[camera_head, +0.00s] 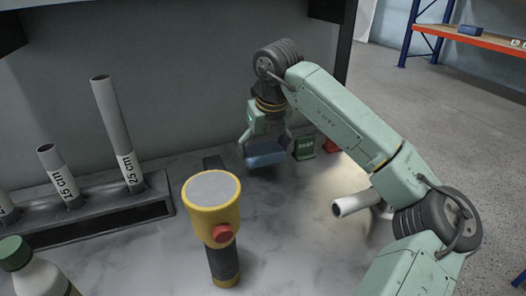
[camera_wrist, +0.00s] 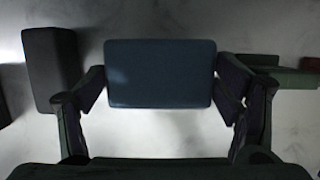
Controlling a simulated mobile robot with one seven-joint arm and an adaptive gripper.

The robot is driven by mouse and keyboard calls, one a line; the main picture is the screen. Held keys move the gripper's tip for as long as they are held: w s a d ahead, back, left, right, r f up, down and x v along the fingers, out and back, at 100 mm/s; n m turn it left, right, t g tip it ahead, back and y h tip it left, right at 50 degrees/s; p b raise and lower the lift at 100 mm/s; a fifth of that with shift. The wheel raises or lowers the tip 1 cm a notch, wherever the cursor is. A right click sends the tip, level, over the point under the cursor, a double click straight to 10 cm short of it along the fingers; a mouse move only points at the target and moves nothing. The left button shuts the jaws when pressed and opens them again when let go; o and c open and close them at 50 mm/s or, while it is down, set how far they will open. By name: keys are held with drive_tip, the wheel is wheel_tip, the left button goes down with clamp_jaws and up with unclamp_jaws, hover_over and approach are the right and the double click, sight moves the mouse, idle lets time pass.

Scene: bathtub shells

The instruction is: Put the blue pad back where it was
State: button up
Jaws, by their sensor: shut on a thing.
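The blue pad (camera_head: 265,154) is a small flat rectangular block in the head view, held between the fingers of my gripper (camera_head: 266,143). In the wrist view the blue pad (camera_wrist: 160,74) fills the middle, with a finger of my gripper (camera_wrist: 164,92) against its left and right sides. The pad appears to be a little above the marble-like surface, near the back wall. A dark block (camera_head: 213,163) lies left of the pad; it also shows in the wrist view (camera_wrist: 52,68).
A green box (camera_head: 304,148) and a red thing (camera_head: 328,146) stand close right of the gripper. A yellow flashlight (camera_head: 212,215) stands in front. A rack (camera_head: 110,216) with labelled tubes is at left. A white tube (camera_head: 357,203) is at right, under my arm.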

drive_tip(key=shift+f, duration=1.15)
drive_tip(key=shift+f, duration=0.25)
drive_tip(key=o, duration=1)
drive_tip(key=shift+r, duration=0.1)
drive_tip(key=shift+o, duration=0.2)
drive_tip(key=shift+r, duration=0.25)
drive_tip(key=b+v, duration=0.1)
drive_tip(key=v, duration=1.1)
drive_tip(key=shift+d+f, duration=0.1)
